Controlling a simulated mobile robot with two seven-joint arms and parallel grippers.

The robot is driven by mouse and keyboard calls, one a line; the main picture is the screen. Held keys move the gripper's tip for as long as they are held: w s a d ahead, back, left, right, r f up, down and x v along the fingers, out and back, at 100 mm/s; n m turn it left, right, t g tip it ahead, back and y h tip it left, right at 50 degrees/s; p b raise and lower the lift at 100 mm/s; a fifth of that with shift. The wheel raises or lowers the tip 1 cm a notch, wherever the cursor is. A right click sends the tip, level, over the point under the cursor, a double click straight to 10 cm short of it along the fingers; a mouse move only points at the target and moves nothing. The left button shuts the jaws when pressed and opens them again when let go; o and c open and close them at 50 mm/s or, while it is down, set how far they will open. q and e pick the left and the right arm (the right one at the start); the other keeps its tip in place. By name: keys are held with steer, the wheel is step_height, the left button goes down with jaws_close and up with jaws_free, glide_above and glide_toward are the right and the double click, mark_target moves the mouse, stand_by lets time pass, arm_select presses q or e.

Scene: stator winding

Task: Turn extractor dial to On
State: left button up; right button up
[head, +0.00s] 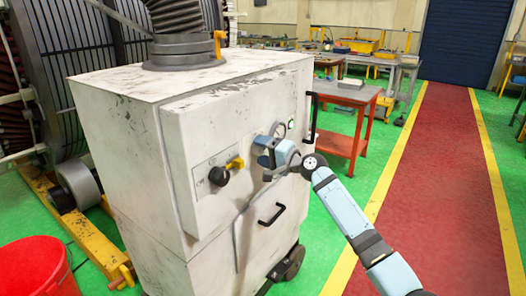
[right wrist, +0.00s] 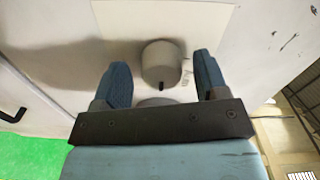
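The extractor (head: 130,150) is a scuffed white cabinet with a wide hose on top in the head view. A round grey dial (right wrist: 160,62) with a small dark mark is on its panel in the right wrist view. My right gripper (head: 264,151) is at the cabinet's front face. In the right wrist view my right gripper (right wrist: 162,80) is open, with one blue finger on each side of the dial. I cannot tell whether the fingers touch it. In the head view the gripper covers part of this panel area. My left gripper is not in view.
A red bucket (head: 36,268) stands at lower left. The red walkway (head: 440,170) is clear.

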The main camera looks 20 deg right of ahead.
steer(key=b+v, duration=0.2)
steer(key=v, duration=1.2)
steer(key=shift+w, duration=0.1)
